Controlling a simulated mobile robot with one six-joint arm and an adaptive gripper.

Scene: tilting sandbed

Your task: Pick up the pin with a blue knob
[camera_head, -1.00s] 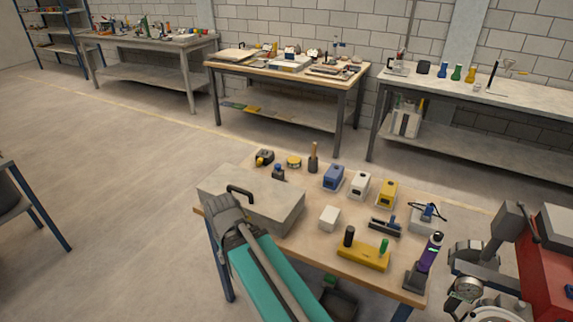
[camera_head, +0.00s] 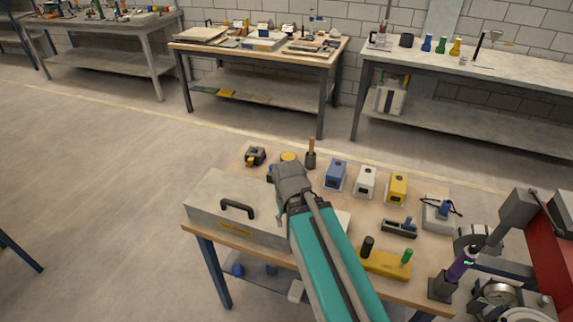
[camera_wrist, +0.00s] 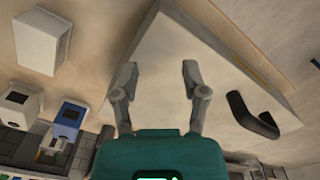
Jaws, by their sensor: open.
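A small dark piece with a blue knob (camera_head: 270,174) stands at the back left of the near table, behind the grey handled box; my arm hides most of it, and whether it is a pin I cannot tell. It is not clearly seen in the wrist view. My gripper (camera_head: 286,170) is over the back of the grey box, close to that piece in the picture, with its fingertips hidden there. In the wrist view my gripper (camera_wrist: 159,75) has its two fingers apart with nothing between them, above the box.
The grey box (camera_head: 205,205) with a black handle (camera_head: 237,208) fills the table's left. Blue (camera_head: 335,175), white (camera_head: 365,181) and yellow (camera_head: 397,188) housings stand right of a wooden-handled tool (camera_head: 311,155). A yellow block (camera_head: 385,263) with two knobs is nearer the front.

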